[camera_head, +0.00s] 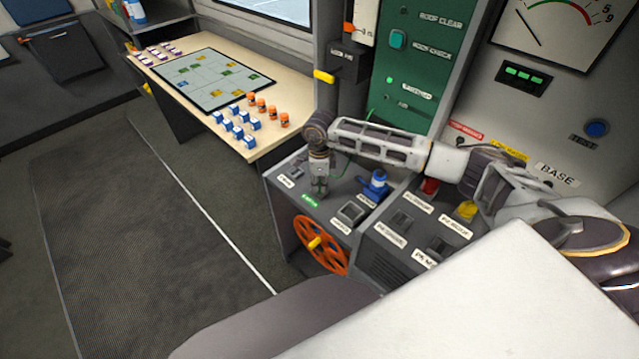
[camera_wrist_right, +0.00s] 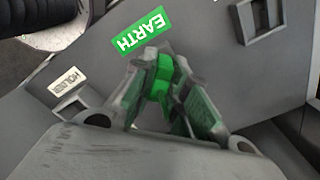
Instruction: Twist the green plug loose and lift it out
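The green plug (camera_wrist_right: 160,76) shows in the right wrist view between the fingers of my right gripper (camera_wrist_right: 158,66), just beside the green EARTH label (camera_wrist_right: 143,31). The fingers close in on it from both sides and appear to touch it. In the head view my right gripper (camera_head: 319,188) points down at the grey console, and its fingers hide most of the plug. I cannot tell whether the plug is still seated, as its lower end is hidden. My left gripper is not in view.
A blue plug-like part (camera_head: 377,184) stands on the console right of the gripper. Switches, a red button (camera_head: 429,187) and an orange handwheel (camera_head: 320,244) are close by. A desk (camera_head: 190,95) with a map and small blocks stands behind. The floor at left is clear.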

